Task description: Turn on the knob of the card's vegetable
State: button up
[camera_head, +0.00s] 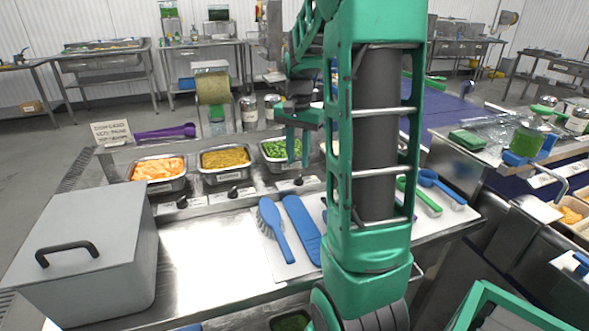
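A white card (111,131) stands at the back left of the counter; its printed lines are too small to read surely. A dark knob sits on the front panel below each: left knob (182,202), middle knob (233,192), right knob (298,180). The knobs' settings are too small to tell. My gripper (298,158) points down with its fingers apart, in front of the pea pan in the picture and above the right knob. It appears empty.
A large grey lidded box (95,230) fills the left front. A blue brush (273,230) and blue paddle (302,228) lie on a white board. A purple utensil (165,132) lies behind the pans. My arm hides the right part of the row. The steel counter before the left knob is bare.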

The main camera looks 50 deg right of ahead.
jog(key=shift+r, duration=2.75)
jog(key=s+a+f+n, duration=0.2)
jog(key=s+a, duration=0.3)
jog(key=s, duration=0.2)
jog(key=s+a+f+n, duration=0.2)
jog(key=s+a+n, duration=0.1)
jog(key=s, duration=0.4)
jog(key=s+a+f+n, duration=0.2)
jog(key=s+a+f, duration=0.1)
jog(key=s+a, duration=0.3)
jog(key=shift+s+a+n, duration=0.15)
jog(key=shift+s+n, duration=0.05)
jog(key=shift+s, duration=0.35)
jog(key=shift+s+a+n, duration=0.15)
jog(key=shift+s+n, duration=0.05)
jog(key=shift+s, duration=0.35)
jog(key=shift+w+f, duration=0.35)
jog(key=shift+w, duration=0.4)
jog(key=shift+s, duration=0.15)
